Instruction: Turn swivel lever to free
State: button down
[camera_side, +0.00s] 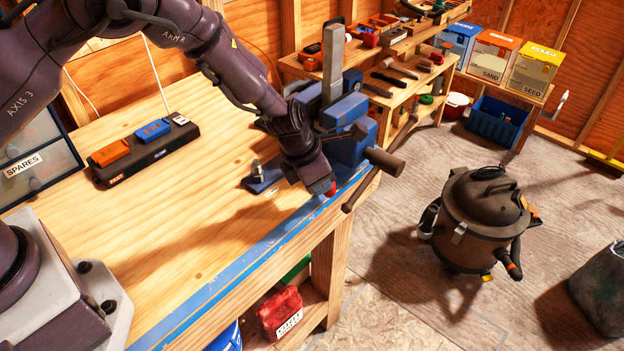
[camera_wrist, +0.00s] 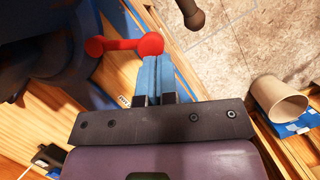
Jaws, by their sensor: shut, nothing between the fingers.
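A red lever (camera_wrist: 122,44) with a round knob at each end shows in the wrist view, beside the dark blue vise. In the side view only a small red part (camera_side: 331,188) shows, past my gripper's tip at the bench edge. My gripper (camera_wrist: 160,63) is shut, with its two blue fingers together and nothing between them. Its tips are right at the lever's right-hand knob; I cannot tell whether they touch it. In the side view my gripper (camera_side: 318,184) points down in front of the blue vise (camera_side: 350,145). A small label (camera_wrist: 124,101) near the lever is unreadable.
The vise's dark handle bar (camera_side: 375,168) juts over the bench's front edge. A tan cylinder (camera_wrist: 279,97) shows right of my gripper in the wrist view. A dark block with orange and blue parts (camera_side: 150,150) lies at the bench's back left. The middle of the bench is clear.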

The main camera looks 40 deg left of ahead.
jog(key=shift+w+d+f, duration=0.1)
jog(key=shift+w+d, duration=0.05)
jog(key=shift+d, duration=0.2)
dwell(0.4)
